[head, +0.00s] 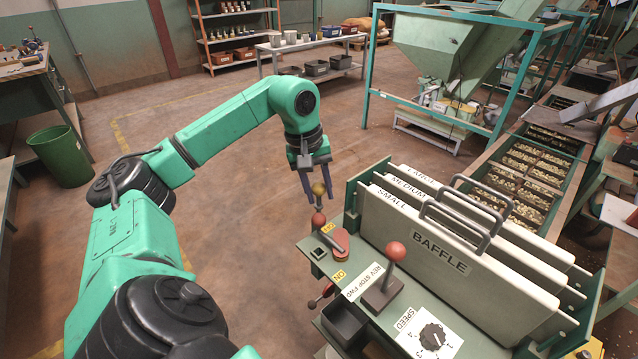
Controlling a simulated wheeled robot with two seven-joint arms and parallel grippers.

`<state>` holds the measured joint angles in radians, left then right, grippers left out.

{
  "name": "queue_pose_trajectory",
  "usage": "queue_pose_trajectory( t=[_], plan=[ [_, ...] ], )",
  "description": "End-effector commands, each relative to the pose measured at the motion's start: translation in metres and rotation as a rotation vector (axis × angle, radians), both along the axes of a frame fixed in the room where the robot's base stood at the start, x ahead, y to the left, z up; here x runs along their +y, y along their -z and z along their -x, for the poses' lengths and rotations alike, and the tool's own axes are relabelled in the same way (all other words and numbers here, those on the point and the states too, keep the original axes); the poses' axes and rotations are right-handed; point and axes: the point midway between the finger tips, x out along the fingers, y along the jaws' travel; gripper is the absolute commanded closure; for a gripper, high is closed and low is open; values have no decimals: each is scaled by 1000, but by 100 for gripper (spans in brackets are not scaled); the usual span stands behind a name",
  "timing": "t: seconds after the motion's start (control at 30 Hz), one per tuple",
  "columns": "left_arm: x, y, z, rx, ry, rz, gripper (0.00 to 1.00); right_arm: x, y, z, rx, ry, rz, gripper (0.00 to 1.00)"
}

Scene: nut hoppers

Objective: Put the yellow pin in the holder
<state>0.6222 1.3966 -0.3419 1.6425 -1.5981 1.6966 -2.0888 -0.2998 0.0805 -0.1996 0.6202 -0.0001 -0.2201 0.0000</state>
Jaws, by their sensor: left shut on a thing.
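My left gripper (318,193) reaches down from above at the panel's far left corner. It is shut on the yellow pin, whose round yellow head (318,188) shows between the fingers. The pin's lower part is not clearly visible. A small black square fitting (318,253) and an open black box (345,323) are on the panel's left side. I cannot tell which of these is the holder. My right gripper is not in view.
The green panel carries a red-knobbed REV STOP FWD lever (395,252), a SPEED dial (433,336) and upright baffle plates (440,250) with handles. A conveyor of nuts (530,165) runs behind. Open floor lies left of the panel.

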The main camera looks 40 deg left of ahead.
Motion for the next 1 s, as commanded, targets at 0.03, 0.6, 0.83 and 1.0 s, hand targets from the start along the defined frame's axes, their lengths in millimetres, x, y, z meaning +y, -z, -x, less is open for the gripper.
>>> queue_pose_trajectory(
  t=[0.03, 0.6, 0.83, 1.0],
  plan=[
    [0, 3, 0, 0, 0, 0, 100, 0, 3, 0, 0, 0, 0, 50],
    [0, 20, 0, 1, 0, -1, 100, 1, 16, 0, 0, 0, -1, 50],
    [0, 27, 0, 0, 0, 0, 100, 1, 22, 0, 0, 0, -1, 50],
    [0, 32, 0, 0, 0, 0, 100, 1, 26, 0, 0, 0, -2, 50]
  ],
)
